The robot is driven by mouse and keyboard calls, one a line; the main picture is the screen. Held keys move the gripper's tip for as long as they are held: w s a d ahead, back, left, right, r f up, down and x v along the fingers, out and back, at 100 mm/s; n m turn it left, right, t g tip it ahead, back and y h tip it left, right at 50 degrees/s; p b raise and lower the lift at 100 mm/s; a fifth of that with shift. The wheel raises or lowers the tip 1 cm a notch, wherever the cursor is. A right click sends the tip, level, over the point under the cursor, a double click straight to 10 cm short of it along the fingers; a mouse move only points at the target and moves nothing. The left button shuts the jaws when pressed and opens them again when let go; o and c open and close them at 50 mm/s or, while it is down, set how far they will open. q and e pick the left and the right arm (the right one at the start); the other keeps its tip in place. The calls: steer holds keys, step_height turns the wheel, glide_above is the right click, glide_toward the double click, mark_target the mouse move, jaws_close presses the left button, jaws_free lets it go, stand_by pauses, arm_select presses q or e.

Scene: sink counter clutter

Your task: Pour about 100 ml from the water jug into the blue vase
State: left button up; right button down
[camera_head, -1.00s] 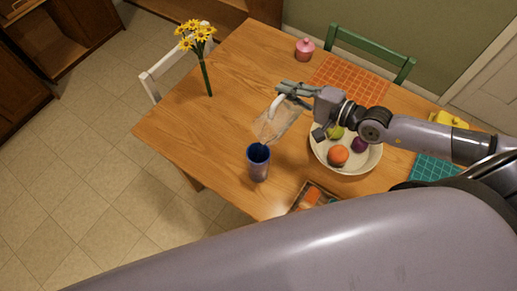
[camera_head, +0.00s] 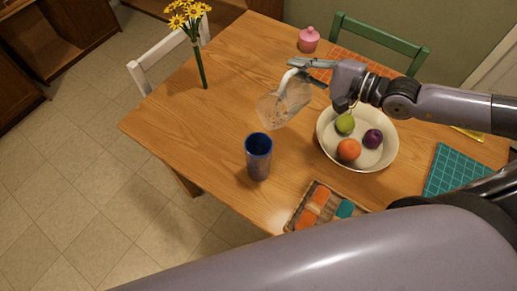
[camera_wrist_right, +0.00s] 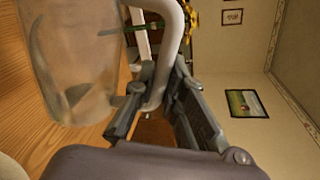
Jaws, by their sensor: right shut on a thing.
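The blue vase (camera_head: 258,160) stands upright on the wooden table, near its front left edge. The clear water jug (camera_head: 281,106) is above and behind the vase, tilted with its mouth toward the lower left. My right gripper (camera_head: 302,70) is shut on the jug's white handle. In the right wrist view the gripper (camera_wrist_right: 158,88) has its fingers around the handle, and the jug's clear body (camera_wrist_right: 75,60) fills the left side. I cannot make out a stream of water between jug and vase. My left gripper is not in view.
A white bowl (camera_head: 327,151) of fruit stands right of the vase. A tray (camera_head: 297,207) with orange and teal pieces lies at the front. Yellow flowers (camera_head: 190,18) stand at the left, a pink jar (camera_head: 309,39) at the back.

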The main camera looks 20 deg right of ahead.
steer(key=shift+w+d+f+m+b, duration=0.1)
steer(key=shift+d+f+m+b, duration=0.25)
steer(key=shift+b, duration=1.6)
steer(key=shift+w+f+m+b, duration=0.15)
steer(key=shift+f+b, duration=0.3)
steer(key=shift+b, duration=1.45)
steer(key=shift+r+p, duration=0.35)
steer(key=shift+p, duration=0.75)
steer(key=shift+w+d+f+m+p, duration=0.1)
steer(key=shift+f+m+p, duration=0.15)
steer(key=shift+m+p, duration=0.1)
steer(key=shift+w+d+f+m+y, duration=0.1)
steer(key=shift+d+f+m+y, duration=0.1)
steer(key=shift+f, duration=0.25)
steer(key=shift+w+d+f+m+y, duration=0.1)
steer(key=shift+f+m+y, duration=0.1)
steer(key=shift+f, duration=0.25)
steer(key=shift+w+d+f+m, duration=0.1)
steer(key=shift+f+m, duration=0.15)
steer(key=shift+f, duration=0.25)
steer(key=w+d+f+m+y+b, duration=0.2)
steer(key=w+d+f+m+b, duration=0.1)
steer(key=f+m, duration=0.6)
steer(key=shift+d+f+b, duration=0.55)
steer(key=shift+f+b, duration=0.3)
steer(key=shift+b, duration=0.3)
